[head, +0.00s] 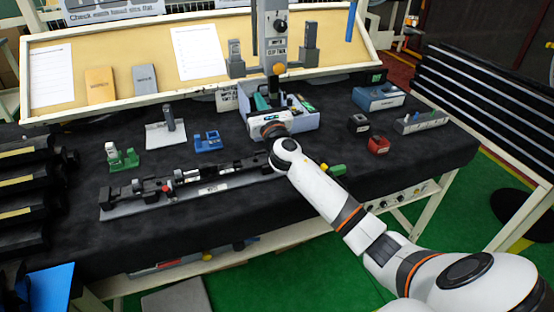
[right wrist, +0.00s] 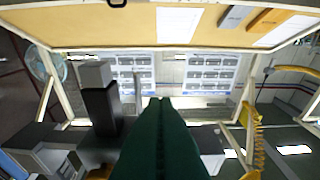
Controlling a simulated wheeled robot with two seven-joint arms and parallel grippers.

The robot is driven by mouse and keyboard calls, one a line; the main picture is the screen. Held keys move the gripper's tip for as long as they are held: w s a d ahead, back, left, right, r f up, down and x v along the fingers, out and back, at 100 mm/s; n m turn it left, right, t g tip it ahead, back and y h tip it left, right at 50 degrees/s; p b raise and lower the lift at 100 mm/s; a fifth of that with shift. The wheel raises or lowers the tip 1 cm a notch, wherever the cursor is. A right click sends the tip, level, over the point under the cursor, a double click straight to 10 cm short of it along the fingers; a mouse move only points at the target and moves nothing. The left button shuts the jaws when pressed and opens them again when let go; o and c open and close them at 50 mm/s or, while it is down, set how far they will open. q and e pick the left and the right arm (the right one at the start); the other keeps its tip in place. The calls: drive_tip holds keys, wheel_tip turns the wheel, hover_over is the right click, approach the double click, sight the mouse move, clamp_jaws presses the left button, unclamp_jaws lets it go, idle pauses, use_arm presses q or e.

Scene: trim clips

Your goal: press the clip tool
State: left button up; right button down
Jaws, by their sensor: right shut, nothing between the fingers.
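A grey tool (head: 276,30) with a label on its face stands upright at the back middle of the black table, in front of the slanted board. It has a side arm with a grey block at each end and a dark lower tip. My right gripper (head: 261,97) is just below and in front of it, over a grey bin (head: 303,122). In the right wrist view its dark green fingers (right wrist: 160,102) are closed together with nothing between them. I cannot tell whether the fingers touch the tool or bin. My left gripper is out of view.
A black rail assembly (head: 190,184) lies along the front left. A green clip (head: 122,157), a blue clip (head: 208,141), a red block (head: 378,145), a black block (head: 358,123) and a blue-grey bin (head: 378,97) stand around. Bare cloth lies at the front right.

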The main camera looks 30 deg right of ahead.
drive_tip(key=b+v, duration=0.3)
drive_tip(key=v, duration=1.4)
drive_tip(key=shift+s+d, duration=0.25)
drive_tip(key=shift+s, duration=0.2)
